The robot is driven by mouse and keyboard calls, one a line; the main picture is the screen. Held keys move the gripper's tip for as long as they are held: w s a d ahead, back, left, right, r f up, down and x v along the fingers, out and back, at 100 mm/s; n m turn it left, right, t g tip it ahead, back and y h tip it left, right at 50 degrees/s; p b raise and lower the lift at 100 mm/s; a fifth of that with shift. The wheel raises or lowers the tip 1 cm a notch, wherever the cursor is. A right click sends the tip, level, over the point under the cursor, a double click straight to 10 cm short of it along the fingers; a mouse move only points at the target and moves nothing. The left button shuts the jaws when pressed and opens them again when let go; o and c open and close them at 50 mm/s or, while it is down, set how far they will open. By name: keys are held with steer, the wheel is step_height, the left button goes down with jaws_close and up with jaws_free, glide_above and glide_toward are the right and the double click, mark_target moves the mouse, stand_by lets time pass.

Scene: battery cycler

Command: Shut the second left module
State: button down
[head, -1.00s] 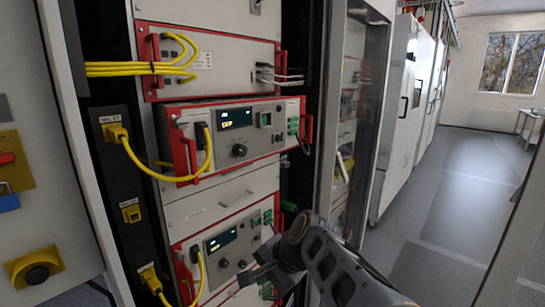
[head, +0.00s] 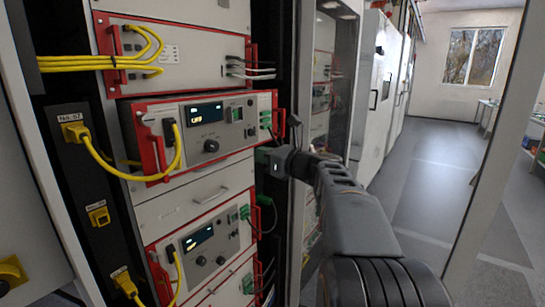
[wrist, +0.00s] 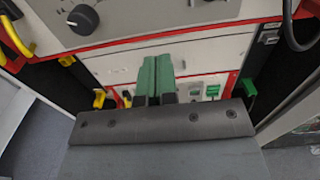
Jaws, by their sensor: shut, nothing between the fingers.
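A red-framed grey module (head: 192,135) with a lit display and a black knob sits in the rack in the head view. It appears to stand out further than the units above and below. Its lower front and knob (wrist: 83,18) show at the top of the wrist view. My gripper (head: 266,160) is near this module's lower right corner, shut and empty. In the wrist view my gripper's green fingertips (wrist: 155,75) are together, below the module's red bottom edge. I cannot tell whether they touch anything.
A similar red-framed module (head: 203,245) sits lower, below a plain panel with a handle (head: 211,196). A yellow cable (head: 110,165) loops from the left strip to the module's front. Another red-framed unit (head: 190,55) is above. The aisle floor (head: 425,200) at right is clear.

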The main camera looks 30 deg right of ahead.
mark_target(235, 148)
steer(key=p+x, duration=0.1)
steer(key=x, duration=0.6)
steer(key=shift+w+a, duration=0.2)
steer(key=shift+w, duration=0.15)
steer(key=p+x, duration=0.3)
steer(key=x, duration=0.9)
steer(key=shift+s+a, duration=0.1)
steer(key=shift+d+r, duration=0.1)
steer(key=shift+d, duration=0.15)
steer(key=shift+a, duration=0.1)
